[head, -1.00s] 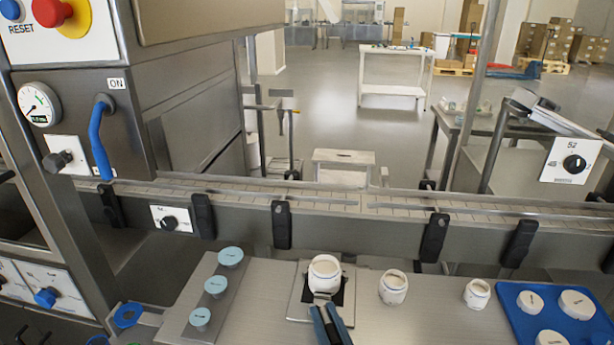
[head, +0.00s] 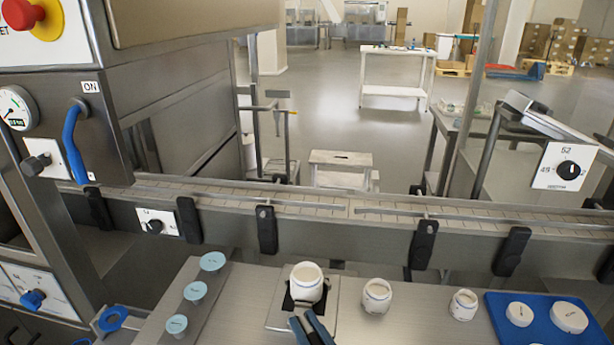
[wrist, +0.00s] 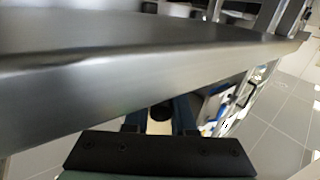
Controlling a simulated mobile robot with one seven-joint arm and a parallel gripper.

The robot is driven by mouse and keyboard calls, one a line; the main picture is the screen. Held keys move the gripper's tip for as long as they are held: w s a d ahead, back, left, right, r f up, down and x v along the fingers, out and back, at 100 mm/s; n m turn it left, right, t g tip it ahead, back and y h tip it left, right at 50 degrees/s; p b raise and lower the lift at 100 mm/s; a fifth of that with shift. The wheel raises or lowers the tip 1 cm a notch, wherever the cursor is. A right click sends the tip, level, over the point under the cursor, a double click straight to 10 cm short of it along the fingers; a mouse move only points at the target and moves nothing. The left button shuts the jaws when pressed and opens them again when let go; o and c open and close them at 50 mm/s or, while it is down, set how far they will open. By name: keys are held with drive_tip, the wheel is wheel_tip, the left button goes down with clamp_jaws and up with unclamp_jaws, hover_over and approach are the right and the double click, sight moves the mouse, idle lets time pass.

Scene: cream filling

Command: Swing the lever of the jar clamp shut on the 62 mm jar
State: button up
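The white jar (head: 307,284) stands upright on a small square plate with dark parts around its foot, which I take for the jar clamp (head: 277,315). A blue-grey, two-pronged part (head: 318,328) points from the bottom edge toward the jar. The jar does not show there.
Two smaller white jars (head: 376,296) (head: 463,305) stand to the right, beside a blue tray (head: 545,330) with white lids. The conveyor (head: 340,235) runs behind the bench.

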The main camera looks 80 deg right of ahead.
drive_tip(key=o, duration=0.4)
drive_tip(key=shift+s+a+f, duration=0.1)
drive_tip(key=shift+s+a, duration=0.2)
drive_tip(key=b+v, duration=0.2)
drive_tip(key=v, duration=1)
drive_tip(key=shift+w+a, duration=0.1)
